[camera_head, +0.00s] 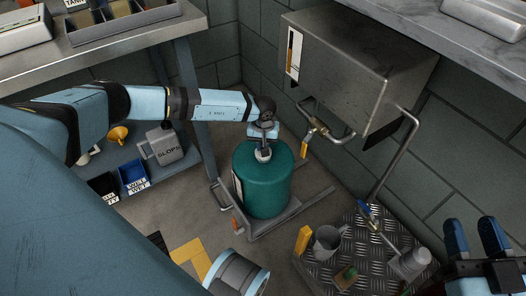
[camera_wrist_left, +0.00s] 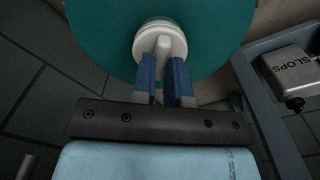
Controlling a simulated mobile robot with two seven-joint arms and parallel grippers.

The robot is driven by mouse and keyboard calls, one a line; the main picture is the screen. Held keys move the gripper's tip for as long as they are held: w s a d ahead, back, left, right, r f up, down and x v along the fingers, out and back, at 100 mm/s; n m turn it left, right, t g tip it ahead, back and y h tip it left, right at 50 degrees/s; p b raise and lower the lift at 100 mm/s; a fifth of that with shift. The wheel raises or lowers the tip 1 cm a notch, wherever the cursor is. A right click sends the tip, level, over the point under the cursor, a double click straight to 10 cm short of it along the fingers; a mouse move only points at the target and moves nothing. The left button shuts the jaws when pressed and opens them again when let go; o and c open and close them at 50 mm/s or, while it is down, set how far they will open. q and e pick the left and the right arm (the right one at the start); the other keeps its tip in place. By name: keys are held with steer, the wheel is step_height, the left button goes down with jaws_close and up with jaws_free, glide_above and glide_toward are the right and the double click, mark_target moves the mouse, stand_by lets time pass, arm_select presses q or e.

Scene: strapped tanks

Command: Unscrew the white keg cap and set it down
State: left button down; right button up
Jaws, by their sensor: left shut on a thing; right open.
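The green keg (camera_head: 262,182) stands upright on a low metal frame on the floor; its green top (camera_wrist_left: 220,30) fills the upper part of the left wrist view. The white cap (camera_head: 262,155) is on top of the keg, and it also shows in the left wrist view (camera_wrist_left: 160,28). My left gripper (camera_head: 262,143) is over the keg top, its blue fingers (camera_wrist_left: 165,72) shut on the cap's raised grip. The cap looks seated on the keg, but I cannot tell how tightly. My right gripper (camera_head: 475,240) is open and empty at the lower right.
A steel box (camera_head: 355,65) with pipes and a yellow-handled valve (camera_head: 318,130) hangs on the wall behind the keg. A grey slops can (camera_head: 165,147) and bins stand on the left shelf.

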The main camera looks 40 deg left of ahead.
arm_select(q)
steer(key=shift+r+n+p, duration=0.2)
steer(key=shift+n+p, duration=0.45)
steer(key=shift+n, duration=0.35)
steer(key=shift+f+n+p, duration=0.2)
steer(key=shift+n+p, duration=0.15)
steer(key=shift+n, duration=0.95)
steer(key=shift+r+n+p, duration=0.2)
steer(key=shift+n+p, duration=0.35)
steer(key=shift+n, duration=0.25)
steer(key=shift+n+p, duration=0.45)
steer(key=shift+n, duration=0.55)
steer(key=shift+f, duration=0.15)
steer(key=shift+n+p, duration=0.35)
steer(key=shift+n, duration=0.85)
